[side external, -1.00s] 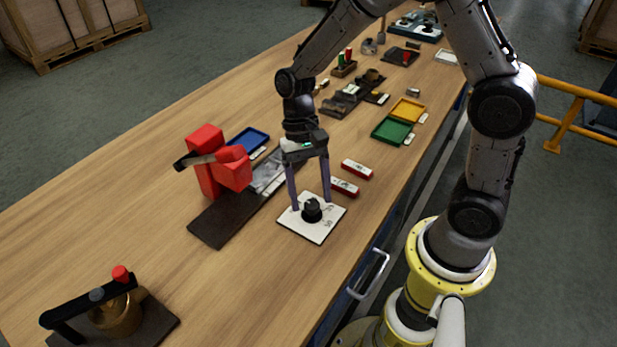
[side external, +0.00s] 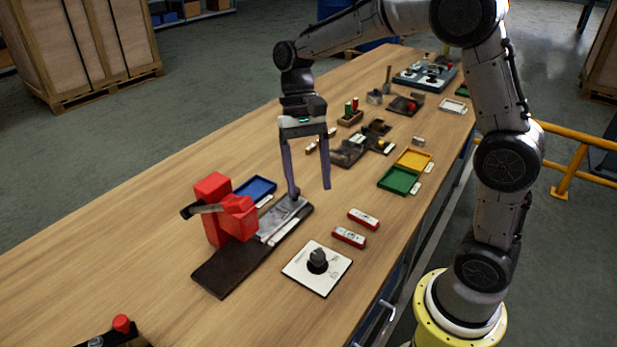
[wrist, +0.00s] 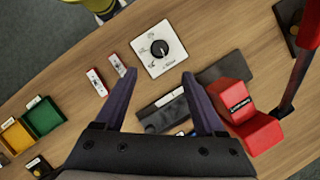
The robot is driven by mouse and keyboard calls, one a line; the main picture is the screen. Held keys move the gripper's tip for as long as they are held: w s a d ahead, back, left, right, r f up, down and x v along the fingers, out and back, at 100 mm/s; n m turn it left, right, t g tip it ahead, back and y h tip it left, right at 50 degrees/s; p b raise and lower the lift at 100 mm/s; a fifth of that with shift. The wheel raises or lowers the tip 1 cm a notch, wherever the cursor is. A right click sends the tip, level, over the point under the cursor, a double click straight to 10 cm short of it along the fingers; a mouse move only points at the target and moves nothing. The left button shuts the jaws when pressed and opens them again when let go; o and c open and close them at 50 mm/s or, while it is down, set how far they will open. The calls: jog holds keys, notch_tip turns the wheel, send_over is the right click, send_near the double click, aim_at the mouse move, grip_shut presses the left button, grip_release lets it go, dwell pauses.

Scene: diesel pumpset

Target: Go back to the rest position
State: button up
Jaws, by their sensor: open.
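My gripper (side external: 308,190) is open and empty, with its two long purple-grey fingers pointing down above the bench. In the side view it hangs above and behind the white plate (side external: 299,274) with the black knob (side external: 318,258). The gripper is apart from the knob. In the wrist view my gripper (wrist: 160,98) has nothing between its fingers. The white plate (wrist: 144,58) and the round black knob (wrist: 159,48) lie beyond the fingertips there.
A red block device with a lever (side external: 226,212) stands on a dark base at left. Two red-and-white labelled bars (side external: 350,237) lie near the plate. Green (side external: 398,181) and yellow (side external: 413,160) trays sit farther back. Bare wood (side external: 120,240) lies along the left side.

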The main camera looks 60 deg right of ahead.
jog(key=shift+r, duration=0.1)
jog(key=s+r+n+t, duration=0.1)
jog(key=s+r+t, duration=0.3)
jog(key=s+r, duration=0.4)
jog(key=s+d+f+n+t+h, duration=0.2)
jog(key=s+f+n+t, duration=0.2)
jog(key=s, duration=0.4)
jog(key=n+t, duration=0.1)
jog(key=n, duration=0.1)
jog(key=shift+s+d+n+h, duration=0.25)
jog(key=shift+d+n+h, duration=0.05)
jog(key=shift+d+h, duration=0.1)
